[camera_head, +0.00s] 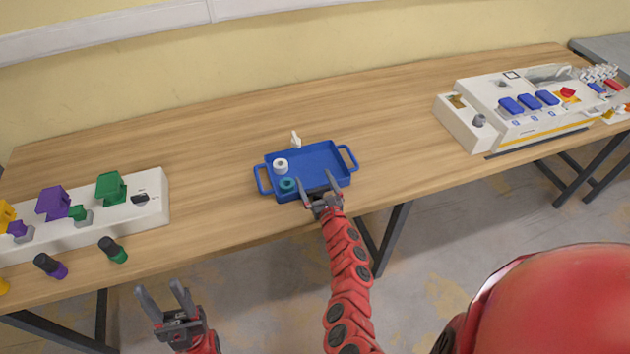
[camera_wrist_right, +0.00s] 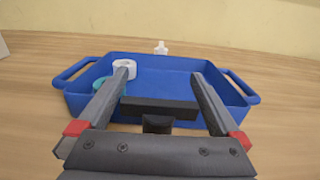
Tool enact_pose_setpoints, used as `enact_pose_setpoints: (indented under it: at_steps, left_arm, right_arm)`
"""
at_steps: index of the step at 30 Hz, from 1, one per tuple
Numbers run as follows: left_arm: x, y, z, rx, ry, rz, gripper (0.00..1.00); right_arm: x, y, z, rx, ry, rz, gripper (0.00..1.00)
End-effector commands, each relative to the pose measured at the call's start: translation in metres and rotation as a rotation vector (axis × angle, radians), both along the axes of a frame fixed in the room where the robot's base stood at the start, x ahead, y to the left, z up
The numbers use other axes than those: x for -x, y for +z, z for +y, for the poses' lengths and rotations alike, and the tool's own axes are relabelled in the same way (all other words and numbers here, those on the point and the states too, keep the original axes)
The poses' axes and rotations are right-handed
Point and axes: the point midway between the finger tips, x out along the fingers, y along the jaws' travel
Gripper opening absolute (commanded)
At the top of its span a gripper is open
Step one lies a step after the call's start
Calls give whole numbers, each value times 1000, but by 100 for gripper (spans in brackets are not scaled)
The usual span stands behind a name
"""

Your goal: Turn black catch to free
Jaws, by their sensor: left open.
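The black catch (camera_head: 140,199) is a small dark lever on the top face of the long white socket box (camera_head: 155,212), near its right end. Small marks beside it are too small to read. My left gripper (camera_head: 163,291) is open and empty in front of the table, below and apart from the catch. My right gripper (camera_head: 318,184) is open at the front edge of the blue tray; its two fingers also show apart in the right wrist view (camera_wrist_right: 160,82), with nothing between them.
The blue tray (camera_head: 322,158) holds a white ring (camera_head: 280,166) and a teal ring (camera_head: 287,184). Green (camera_head: 111,187) and purple (camera_head: 54,203) blocks stand on the white box. A white machine (camera_head: 530,110) stands far right.

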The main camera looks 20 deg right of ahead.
Motion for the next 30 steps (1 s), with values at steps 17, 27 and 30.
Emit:
enact_pose_setpoints:
  at_steps: [17,27,30]
  left_arm:
    - [0,3,0,0,0,0,50]
    - [0,-11,0,0,0,0,50]
    - [0,-15,0,0,0,0,50]
  right_arm:
    - [81,-3,-5,-1,-6,3,100]
    - [150,-4,-8,-1,-4,3,100]
    - [163,-3,-9,1,-2,1,100]
